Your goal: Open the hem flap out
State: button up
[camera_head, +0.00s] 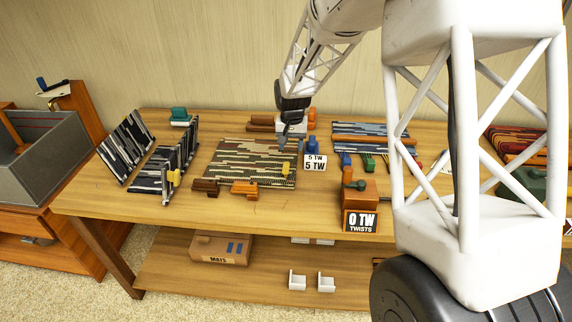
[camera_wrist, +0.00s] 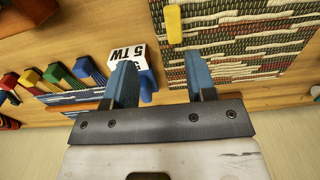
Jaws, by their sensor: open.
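A woven mat (camera_head: 240,163) in green, brown and cream stripes lies flat on the table, and its striped face fills the upper right of the wrist view (camera_wrist: 250,42). A yellow tab (camera_head: 285,169) sits near its right edge; it also shows in the wrist view (camera_wrist: 173,24). I cannot clearly tell a hem flap from the rest of the mat. My gripper (camera_head: 284,141) is open and empty at the mat's far right corner. In the wrist view its blue fingers (camera_wrist: 160,80) are spread, one by the mat's edge and one by the sign.
A "5 TW" sign (camera_head: 315,163) with a blue block (camera_head: 312,147) stands right of the mat. Brown (camera_head: 206,186) and orange (camera_head: 244,188) blocks lie at its front edge. A "0 TW TWISTS" sign (camera_head: 361,221) stands front right.

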aim_at(286, 166)
jog(key=shift+w+a+f, duration=0.4)
jog(key=shift+a+f, duration=0.1)
jog(key=shift+f, duration=0.15)
jog(key=shift+w+a+f, duration=0.4)
jog(key=shift+a+f, duration=0.1)
jog(key=shift+f, duration=0.1)
jog(key=shift+f, duration=0.1)
jog(key=shift+f, duration=3.8)
jog(key=shift+c, duration=0.3)
grip_shut()
